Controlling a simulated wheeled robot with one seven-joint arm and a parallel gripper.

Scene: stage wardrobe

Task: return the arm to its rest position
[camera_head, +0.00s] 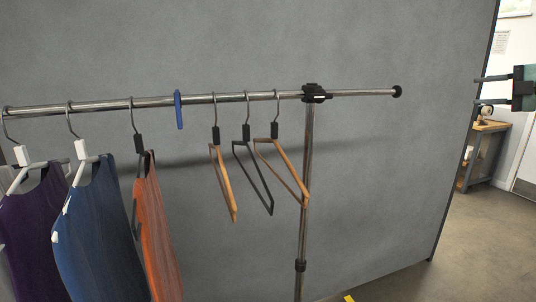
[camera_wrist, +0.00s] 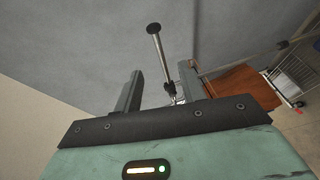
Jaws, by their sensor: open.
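My gripper (camera_head: 477,91) is at the right edge of the head view, in front of the grey wall's edge and the room beyond. Its two dark fingers point left and stand apart, with nothing between them. It is right of the clothes rail (camera_head: 355,93) and clear of its black end cap. In the wrist view my gripper (camera_wrist: 161,68) also shows with its fingers spread and empty. A metal tube with a black end (camera_wrist: 155,55) shows beyond and between the fingers. The rest of my arm is out of the head view.
Three empty hangers (camera_head: 246,165) hang near the rail's upright post (camera_head: 304,200). Purple, blue and orange garments (camera_head: 158,235) hang at the left. A blue marker (camera_head: 179,110) sits on the rail. A workbench (camera_head: 490,127) stands at the far right. Floor at right is open.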

